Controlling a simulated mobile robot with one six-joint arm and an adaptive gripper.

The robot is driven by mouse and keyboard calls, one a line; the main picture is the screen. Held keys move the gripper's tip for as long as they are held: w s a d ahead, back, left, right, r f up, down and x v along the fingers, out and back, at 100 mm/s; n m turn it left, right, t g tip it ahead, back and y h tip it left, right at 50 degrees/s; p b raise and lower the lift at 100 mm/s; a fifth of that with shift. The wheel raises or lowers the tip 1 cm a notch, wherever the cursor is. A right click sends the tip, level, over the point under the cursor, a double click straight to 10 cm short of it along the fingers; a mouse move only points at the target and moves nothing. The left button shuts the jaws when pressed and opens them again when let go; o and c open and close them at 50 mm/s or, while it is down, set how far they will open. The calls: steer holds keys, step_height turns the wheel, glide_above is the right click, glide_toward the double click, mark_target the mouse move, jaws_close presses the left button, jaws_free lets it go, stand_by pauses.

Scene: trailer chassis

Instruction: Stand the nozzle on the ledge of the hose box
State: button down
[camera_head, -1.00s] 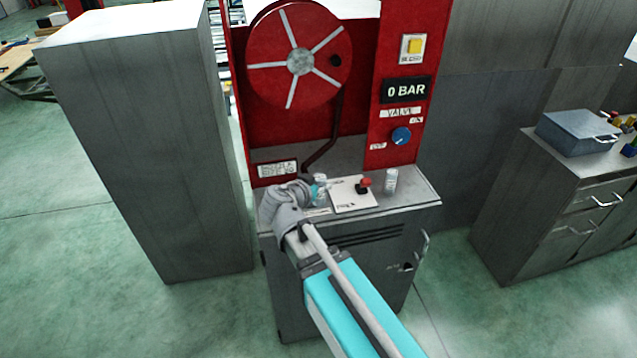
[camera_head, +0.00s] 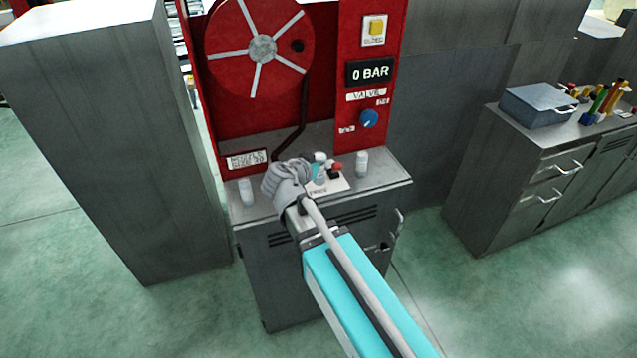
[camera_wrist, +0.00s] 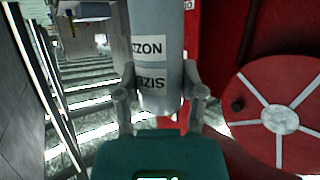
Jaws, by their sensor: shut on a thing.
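The red hose box (camera_head: 320,100) stands in the middle of the head view, with a grey ledge (camera_head: 385,180) along its front. A pale nozzle (camera_head: 319,157) is in my gripper (camera_head: 320,172), above the ledge near its middle. In the wrist view the held nozzle (camera_wrist: 158,45) is a grey cylinder with white labels, between the two fingers of my gripper (camera_wrist: 160,98). Two similar pale cylinders stand on the ledge, one at the left (camera_head: 246,192) and one at the right (camera_head: 361,163). I cannot tell whether the held nozzle touches the ledge.
A white plate with a red button (camera_head: 336,168) lies on the ledge close to my gripper. A lettered sign (camera_head: 247,160) is on the box behind the ledge. A tall grey cabinet (camera_head: 110,150) stands left. A blue-grey case (camera_head: 538,105) sits on the right-hand cabinet.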

steer(key=w+d+m+g+h, duration=0.2)
steer(key=d+m+h, duration=0.1)
steer(key=d, duration=2.1)
steer(key=shift+w, duration=0.15)
steer(key=b, duration=0.9)
glide_above(389, 174)
step_height(389, 174, down, 9)
steer(key=shift+s, duration=0.45)
steer(key=shift+a, duration=0.1)
steer(key=shift+w+f+b, duration=0.2)
steer(key=shift+f+b, duration=0.85)
steer(key=shift+w+f+b, duration=0.2)
steer(key=shift+f+b, duration=0.8)
